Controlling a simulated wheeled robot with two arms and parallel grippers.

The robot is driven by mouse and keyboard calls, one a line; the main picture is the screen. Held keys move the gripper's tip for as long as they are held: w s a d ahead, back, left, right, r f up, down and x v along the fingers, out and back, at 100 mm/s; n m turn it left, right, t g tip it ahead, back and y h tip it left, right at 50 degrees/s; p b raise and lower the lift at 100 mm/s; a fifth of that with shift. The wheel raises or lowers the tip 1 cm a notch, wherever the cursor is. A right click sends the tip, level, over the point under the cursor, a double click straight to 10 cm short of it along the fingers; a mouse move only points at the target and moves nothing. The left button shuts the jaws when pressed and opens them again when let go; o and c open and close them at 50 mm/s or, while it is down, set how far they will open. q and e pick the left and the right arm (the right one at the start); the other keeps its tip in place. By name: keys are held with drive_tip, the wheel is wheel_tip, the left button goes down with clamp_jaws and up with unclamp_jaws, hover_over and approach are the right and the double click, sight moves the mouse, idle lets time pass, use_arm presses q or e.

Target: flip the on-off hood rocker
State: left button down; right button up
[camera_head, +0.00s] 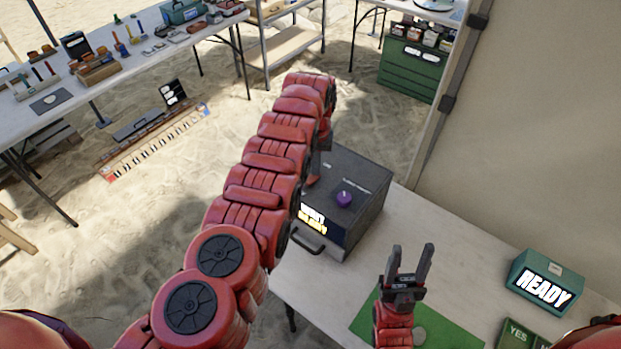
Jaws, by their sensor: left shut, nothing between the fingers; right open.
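The dark grey hood box (350,167) stands on the white table, with small white lettering on its top. A purple knob-like piece (344,198) sits on the top. The front has a lit white and yellow display (313,220) and a handle (306,241). I cannot make out the rocker; my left arm covers the box's left part. My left gripper (313,181) is shut and empty, mostly hidden behind its arm, low over the left side of the box top. I cannot tell if it touches. My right gripper (411,252) is open and empty, pointing up over the table's green mat.
A green READY sign box (545,282) and a YES panel (519,334) stand at the right of the table. The green mat (452,331) lies in front. A beige wall panel (545,130) rises behind. Another table with several tools (110,62) is at the far left.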

use_arm(q)
drive_tip(key=shift+r, duration=0.1)
wheel_tip(320, 180, up, 7)
drive_tip(key=p, duration=0.6)
idle(0.3)
drive_tip(key=shift+s, duration=0.1)
